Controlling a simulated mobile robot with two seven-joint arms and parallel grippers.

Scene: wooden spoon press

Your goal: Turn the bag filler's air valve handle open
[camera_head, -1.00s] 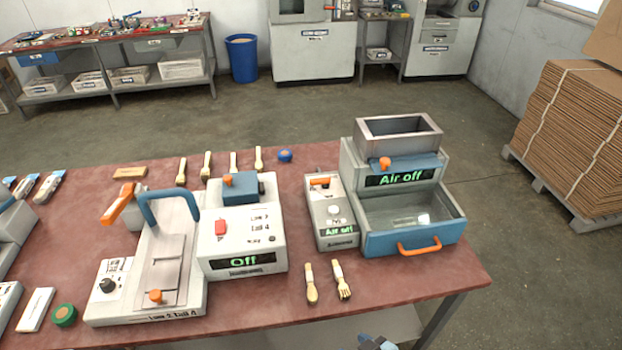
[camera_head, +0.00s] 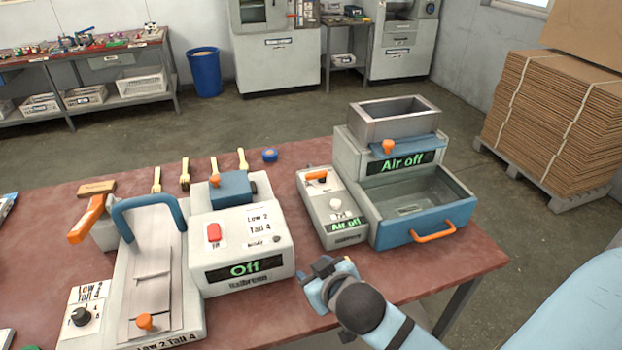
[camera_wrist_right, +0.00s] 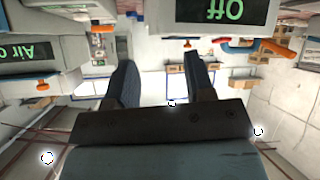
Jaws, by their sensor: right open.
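The bag filler (camera_head: 345,160) is a grey and blue machine with a hopper on top and a blue front tray; its display reads "Air off". An orange knob (camera_head: 389,147) sits above that display. Beside it, a small grey control box (camera_head: 318,205) carries an orange handle (camera_head: 317,181), a white button and another "Air off" display. I cannot tell for certain which orange part is the valve handle. My right gripper (camera_head: 325,275) is open and empty, over the table's front edge, nearer than the control box and apart from it. Its fingers show in the right wrist view (camera_wrist_right: 159,75). My left gripper is out of view.
A white machine (camera_head: 240,245) reading "Off" stands left of my right gripper. A press with a blue handle (camera_head: 148,208) stands further left. Wooden spoons and forks (camera_head: 184,175) lie behind. The red table (camera_head: 445,270) is bare at its front right corner.

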